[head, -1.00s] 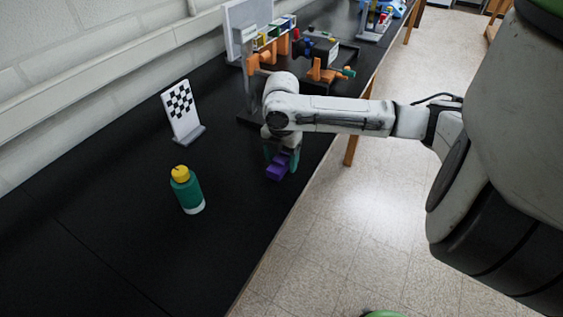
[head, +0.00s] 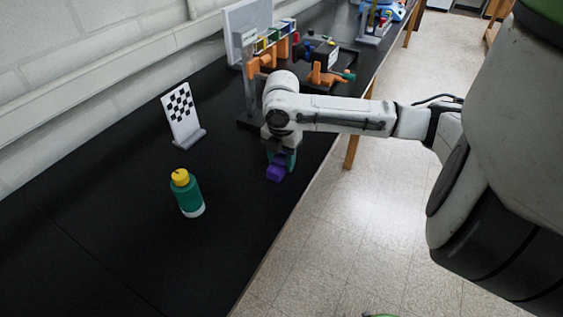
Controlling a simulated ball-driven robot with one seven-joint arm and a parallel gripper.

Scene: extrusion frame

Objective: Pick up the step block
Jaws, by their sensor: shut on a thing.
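The purple step block (head: 275,173) shows below my gripper in the head view, over the black bench near its front edge. My gripper (head: 281,163) points down with green-tipped fingers and is shut on the step block. The fingers and the arm's end hide the block's upper part. I cannot tell whether the block touches the bench or is slightly above it.
A green bottle with a yellow cap (head: 187,192) stands left of the block. A checkered board (head: 182,114) stands behind it. An orange and grey extrusion frame (head: 249,75) and a dark tray (head: 344,60) are farther back. The bench front left is clear.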

